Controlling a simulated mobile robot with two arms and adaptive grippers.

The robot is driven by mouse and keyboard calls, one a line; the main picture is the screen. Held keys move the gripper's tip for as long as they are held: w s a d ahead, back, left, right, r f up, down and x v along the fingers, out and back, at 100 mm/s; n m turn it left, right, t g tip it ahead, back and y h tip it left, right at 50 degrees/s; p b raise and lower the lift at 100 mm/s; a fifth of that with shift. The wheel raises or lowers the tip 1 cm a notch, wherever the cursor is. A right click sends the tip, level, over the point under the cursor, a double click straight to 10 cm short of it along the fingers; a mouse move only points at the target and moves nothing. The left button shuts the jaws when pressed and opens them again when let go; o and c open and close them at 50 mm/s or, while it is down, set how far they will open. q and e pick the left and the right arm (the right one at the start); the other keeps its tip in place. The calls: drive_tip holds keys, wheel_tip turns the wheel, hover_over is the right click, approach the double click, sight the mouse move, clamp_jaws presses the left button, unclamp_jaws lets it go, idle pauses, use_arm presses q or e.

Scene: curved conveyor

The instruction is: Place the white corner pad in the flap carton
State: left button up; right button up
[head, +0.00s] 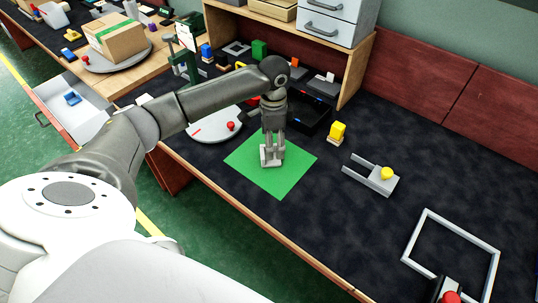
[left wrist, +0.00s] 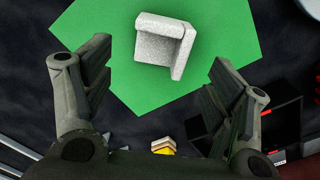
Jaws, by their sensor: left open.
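The white corner pad (left wrist: 158,40) is a speckled L-shaped piece lying on a green mat (left wrist: 225,25) in the left wrist view. In the head view the pad (head: 267,162) shows at the fingertips on the mat (head: 283,183), partly hidden by them. My left gripper (head: 272,150) points down over it. In the left wrist view its fingers (left wrist: 158,88) are spread apart, with the pad beyond their tips and nothing held. My right gripper is not in view.
A black bin (head: 308,118) and a yellow-topped block (head: 337,131) stand behind the mat. A round white plate (head: 213,127) with a red knob is left of it. A grey fork-shaped fixture (head: 368,176) and a square frame (head: 447,232) lie right. Dark tabletop between them is clear.

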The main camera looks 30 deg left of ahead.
sight(275, 162)
use_arm(q)
drive_tip(key=shift+s+a+f, duration=0.1)
drive_tip(key=shift+f, duration=2.7)
drive_tip(key=shift+c, duration=0.4)
drive_tip(key=c, duration=0.7)
drive_tip(key=shift+c, duration=0.3)
drive_tip(key=shift+r, duration=0.15)
